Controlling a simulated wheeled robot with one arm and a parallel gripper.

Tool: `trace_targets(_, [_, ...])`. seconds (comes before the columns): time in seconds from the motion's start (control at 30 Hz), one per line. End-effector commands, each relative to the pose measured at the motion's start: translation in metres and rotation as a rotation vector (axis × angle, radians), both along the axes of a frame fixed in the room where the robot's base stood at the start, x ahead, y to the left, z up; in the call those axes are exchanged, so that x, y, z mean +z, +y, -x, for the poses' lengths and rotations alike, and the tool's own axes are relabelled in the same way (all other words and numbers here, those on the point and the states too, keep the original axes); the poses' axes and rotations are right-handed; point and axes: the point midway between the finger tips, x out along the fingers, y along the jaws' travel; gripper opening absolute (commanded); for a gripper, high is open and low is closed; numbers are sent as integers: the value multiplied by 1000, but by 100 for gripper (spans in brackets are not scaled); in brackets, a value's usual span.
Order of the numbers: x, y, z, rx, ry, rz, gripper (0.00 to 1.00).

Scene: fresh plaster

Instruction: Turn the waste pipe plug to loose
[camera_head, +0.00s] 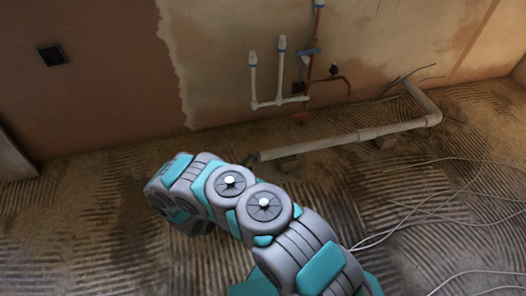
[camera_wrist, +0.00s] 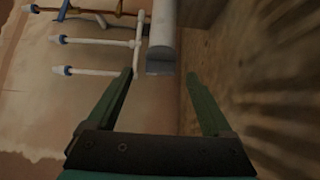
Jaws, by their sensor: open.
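The pale waste pipe (camera_head: 345,139) lies low along the wall on blocks in the head view. Its near end (camera_head: 252,158) shows just beyond my arm, with a darker tip. In the wrist view the pipe (camera_wrist: 162,30) comes down from the top edge and ends in a darker grey end face (camera_wrist: 160,67), which I take to be the plug. My gripper (camera_wrist: 160,78) is open, its two green fingers on either side of this end in the picture. I cannot tell whether they touch it. In the head view my arm hides the gripper.
White capped supply pipes (camera_head: 280,75) and a copper pipe (camera_head: 311,62) stand against the wall behind the waste pipe. Loose pale cables (camera_head: 430,205) lie on the ridged floor at right. A dark wall box (camera_head: 52,55) is at left. Floor at left is clear.

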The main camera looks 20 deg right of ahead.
Motion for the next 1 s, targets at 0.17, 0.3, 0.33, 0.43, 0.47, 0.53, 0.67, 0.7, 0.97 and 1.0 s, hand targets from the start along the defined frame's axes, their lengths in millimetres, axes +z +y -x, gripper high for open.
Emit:
trace_targets(0.17, [-3, -8, -8, 3, -1, -1, 85])
trace_targets(0.3, [-3, -23, -23, 1, -1, -1, 85])
trace_targets(0.33, [-3, -27, -26, 0, -1, -1, 85])
trace_targets(0.43, [-3, -38, -37, 0, -1, -1, 85])
trace_targets(0.47, [-2, -40, -40, 0, -1, -1, 85])
trace_targets(0.53, [-2, -46, -46, 0, -1, -1, 85])
trace_targets(0.67, [-1, -52, -53, 3, -1, -1, 85])
trace_targets(0.7, [-1, -53, -54, 3, -1, -1, 85])
trace_targets(0.97, [-1, -54, -55, 4, -1, -1, 85])
trace_targets(1.0, [-1, -54, -55, 4, -1, -1, 83])
